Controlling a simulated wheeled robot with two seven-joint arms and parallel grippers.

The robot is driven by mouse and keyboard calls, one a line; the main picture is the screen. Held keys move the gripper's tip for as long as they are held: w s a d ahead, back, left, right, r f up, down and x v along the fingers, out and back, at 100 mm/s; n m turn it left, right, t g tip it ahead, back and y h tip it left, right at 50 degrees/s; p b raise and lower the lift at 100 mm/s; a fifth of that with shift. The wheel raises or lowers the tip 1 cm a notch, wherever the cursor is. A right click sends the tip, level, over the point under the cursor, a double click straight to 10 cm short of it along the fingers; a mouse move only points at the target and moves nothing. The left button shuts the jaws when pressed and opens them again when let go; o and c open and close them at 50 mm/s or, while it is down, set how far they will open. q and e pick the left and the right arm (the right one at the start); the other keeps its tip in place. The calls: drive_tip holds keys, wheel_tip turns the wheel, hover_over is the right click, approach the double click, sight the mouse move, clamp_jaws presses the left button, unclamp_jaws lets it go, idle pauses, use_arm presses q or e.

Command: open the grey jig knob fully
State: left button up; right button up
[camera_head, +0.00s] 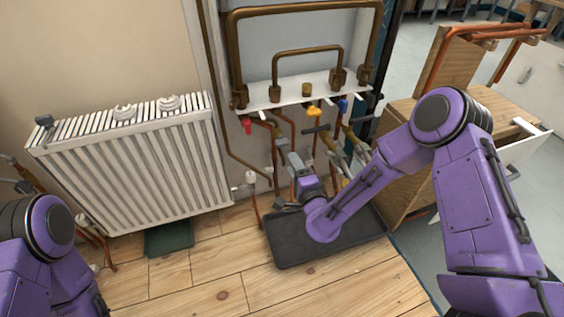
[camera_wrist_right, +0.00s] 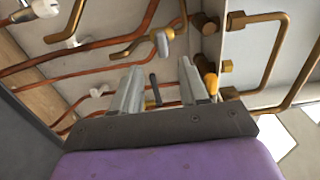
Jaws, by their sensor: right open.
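A grey knob (camera_wrist_right: 162,43) on a brass stub pipe shows in the right wrist view, just beyond and between my fingertips. I take it for the jig knob, but I cannot tell its turn angle. My right gripper (camera_wrist_right: 159,66) is open, its two grey fingers apart with nothing held between them. In the head view my right gripper (camera_head: 288,158) reaches in among the pipes below the white shelf, and the arm and gripper hide much of the knob there. My left arm is at the lower left; its gripper is not seen.
Red (camera_head: 247,126), yellow (camera_head: 313,110) and blue (camera_head: 343,106) handles sit close by among copper pipes. A black handle (camera_head: 316,129) is right of my gripper. A white radiator (camera_head: 140,165) stands left, and a dark tray (camera_head: 290,252) lies below on the wooden floor.

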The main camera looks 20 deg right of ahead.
sight(283, 145)
drive_tip(key=w+b, duration=0.1)
drive_tip(key=w, duration=0.9)
drive_tip(key=shift+w+a+r+b, duration=0.15)
drive_tip(key=shift+w+b, duration=0.1)
drive_tip(key=shift+b, duration=0.15)
clamp_jaws()
